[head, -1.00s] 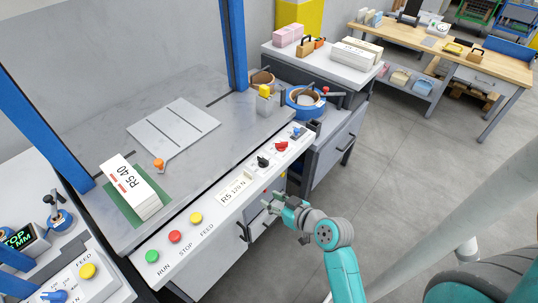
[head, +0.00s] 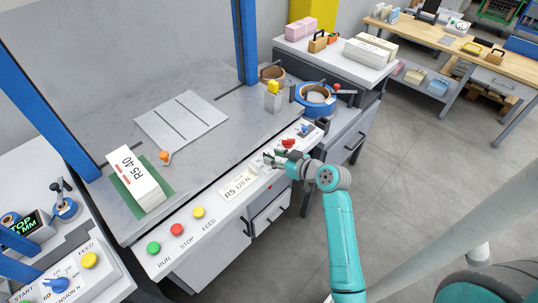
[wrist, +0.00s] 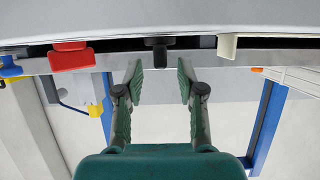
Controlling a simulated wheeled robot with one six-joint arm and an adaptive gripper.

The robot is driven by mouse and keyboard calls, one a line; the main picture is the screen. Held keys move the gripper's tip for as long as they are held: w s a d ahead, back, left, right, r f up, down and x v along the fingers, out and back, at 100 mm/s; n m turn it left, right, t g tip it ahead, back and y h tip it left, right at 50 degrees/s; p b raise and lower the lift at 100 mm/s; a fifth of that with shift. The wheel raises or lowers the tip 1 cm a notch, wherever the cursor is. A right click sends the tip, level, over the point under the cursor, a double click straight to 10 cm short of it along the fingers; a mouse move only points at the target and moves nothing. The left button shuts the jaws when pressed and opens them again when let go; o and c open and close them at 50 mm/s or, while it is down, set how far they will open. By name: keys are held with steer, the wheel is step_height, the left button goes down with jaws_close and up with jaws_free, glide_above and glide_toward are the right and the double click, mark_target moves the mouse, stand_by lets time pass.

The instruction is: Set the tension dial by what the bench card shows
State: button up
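The bench card (head: 239,186), reading R5 120 N, stands on the front control panel. My gripper (head: 270,159) is over the panel just right of the card. In the wrist view my gripper (wrist: 160,78) is open and empty, with a black knob (wrist: 160,52) centred just beyond its fingertips; I see no contact. My gripper hides the black knob in the head view. A red knob (head: 289,143) and a blue knob (head: 304,131) are farther right on the panel. At lower left, another machine has a blue dial (head: 55,286) on a scale lettered TENSION N, partly cut off.
Green, red and yellow buttons line the panel's left part. A paper bundle marked R5 40 (head: 136,180) lies on a green mat (head: 120,190). An orange-knobbed lever (head: 165,156) and a blue strap reel (head: 315,97) are behind the panel.

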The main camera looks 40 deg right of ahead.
mark_target(269, 156)
steer(key=shift+x, duration=1.65)
jaws_close()
steer(key=shift+a+m+h, duration=0.1)
steer(key=shift+m+h, duration=0.4)
steer(key=shift+h, duration=0.1)
steer(key=m+g+h, duration=0.1)
steer(key=m+h, duration=0.3)
steer(key=shift+h, duration=0.3)
steer(key=shift+m+g+h, duration=1.1)
steer(key=shift+m+h, duration=0.6)
steer(key=shift+s+m+g, duration=0.1)
steer(key=shift+m+g, duration=0.2)
